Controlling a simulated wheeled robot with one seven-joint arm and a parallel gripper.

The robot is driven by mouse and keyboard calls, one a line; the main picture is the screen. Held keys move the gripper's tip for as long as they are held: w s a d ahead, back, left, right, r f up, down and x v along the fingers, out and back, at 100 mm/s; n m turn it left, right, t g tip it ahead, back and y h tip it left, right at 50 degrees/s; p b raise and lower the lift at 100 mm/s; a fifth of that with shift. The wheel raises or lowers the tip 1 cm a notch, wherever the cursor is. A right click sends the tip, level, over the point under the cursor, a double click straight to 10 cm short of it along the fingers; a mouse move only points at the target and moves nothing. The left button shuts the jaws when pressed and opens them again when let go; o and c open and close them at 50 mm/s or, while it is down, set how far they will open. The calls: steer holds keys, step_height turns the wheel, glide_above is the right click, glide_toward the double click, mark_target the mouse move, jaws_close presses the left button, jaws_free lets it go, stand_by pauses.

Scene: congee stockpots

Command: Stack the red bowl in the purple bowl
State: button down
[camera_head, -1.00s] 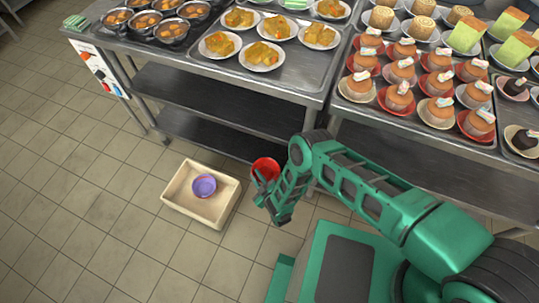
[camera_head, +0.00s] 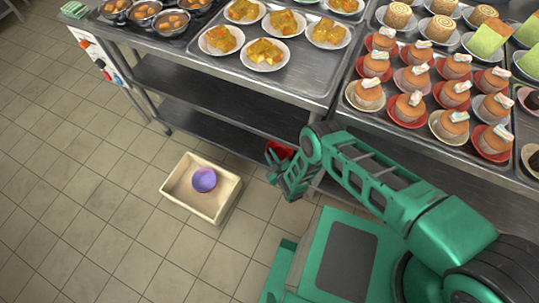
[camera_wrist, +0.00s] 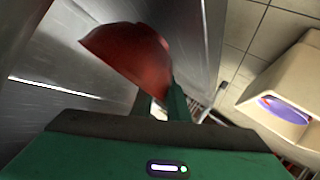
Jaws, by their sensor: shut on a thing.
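The purple bowl (camera_head: 204,180) sits inside a cream crate (camera_head: 231,201) on the floor. It also shows at the right of the wrist view (camera_wrist: 285,110). The red bowl (camera_head: 278,151) is to the right of the crate, mostly hidden behind my gripper (camera_head: 272,167) in the head view. In the wrist view the red bowl (camera_wrist: 130,55) is tilted and held by my gripper (camera_wrist: 160,95), which is shut on it. It is apart from the purple bowl and close to the metal table.
A steel table (camera_head: 300,85) with shelves (camera_head: 210,95) below stands just behind my gripper. Plates of food (camera_head: 264,54) and several cakes (camera_head: 409,110) cover the tops. Tiled floor (camera_head: 80,230) is clear left of and in front of the crate.

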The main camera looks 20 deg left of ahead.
steer(key=shift+a+f, duration=0.1)
steer(key=shift+f, duration=0.1)
steer(key=shift+s+a, duration=0.2)
steer(key=shift+a, duration=0.05)
steer(key=shift+f, duration=0.1)
steer(key=c, duration=1.7)
jaws_free()
steer(key=shift+f, duration=0.1)
